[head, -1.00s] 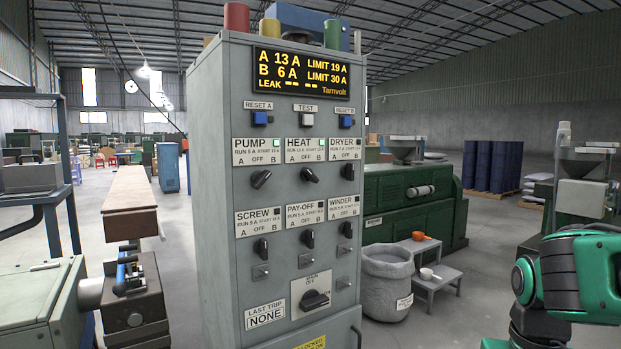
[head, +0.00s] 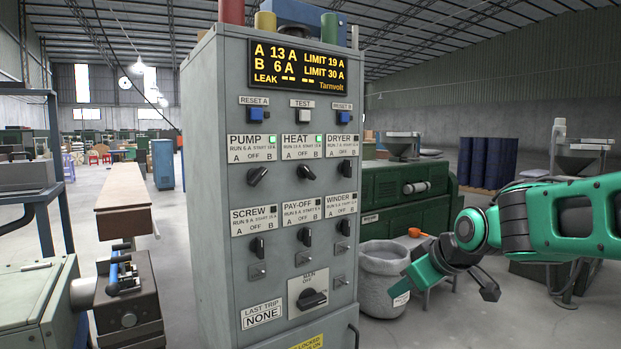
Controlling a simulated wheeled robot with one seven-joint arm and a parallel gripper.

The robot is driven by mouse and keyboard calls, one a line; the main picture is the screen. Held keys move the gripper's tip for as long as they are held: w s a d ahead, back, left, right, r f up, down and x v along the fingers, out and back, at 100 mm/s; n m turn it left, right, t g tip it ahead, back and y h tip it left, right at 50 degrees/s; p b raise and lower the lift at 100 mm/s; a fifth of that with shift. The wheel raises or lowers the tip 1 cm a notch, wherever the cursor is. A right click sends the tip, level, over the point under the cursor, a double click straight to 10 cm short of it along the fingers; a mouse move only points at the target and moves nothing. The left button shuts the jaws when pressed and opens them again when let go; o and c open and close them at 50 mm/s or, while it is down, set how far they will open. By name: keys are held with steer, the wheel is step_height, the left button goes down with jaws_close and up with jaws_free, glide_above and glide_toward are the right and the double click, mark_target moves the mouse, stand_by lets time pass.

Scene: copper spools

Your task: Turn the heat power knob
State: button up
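The HEAT knob (head: 305,173) is a black rotary knob on the front of the grey cabinet, under the white HEAT label (head: 303,148) marked A, OFF, B. It slants from upper left to lower right, and the small HEAT lamp is lit green. My gripper (head: 442,290) is at the lower right of the head view, green and dark, its fingers spread apart and empty. It is right of the cabinet and below the knob's height, touching neither. The display (head: 298,66) reads A 13 A, B 6 A.
The PUMP knob (head: 257,176) and DRYER knob (head: 346,169) flank the HEAT knob closely. SCREW (head: 257,247), PAY-OFF (head: 304,236) and WINDER knobs sit below.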

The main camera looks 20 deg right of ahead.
steer(key=w+a+r+n+t+y, duration=0.2)
steer(key=w+a+r+n+t, duration=0.25)
steer(key=w+r, duration=0.5)
steer(key=n+t+y, duration=0.3)
steer(key=n+t, duration=0.1)
steer(key=n, duration=0.1)
glide_toward(310, 173)
steer(key=shift+m, duration=0.25)
steer(key=x, duration=0.8)
steer(key=shift+w+a, duration=0.2)
steer(key=shift+w, duration=0.1)
jaws_close()
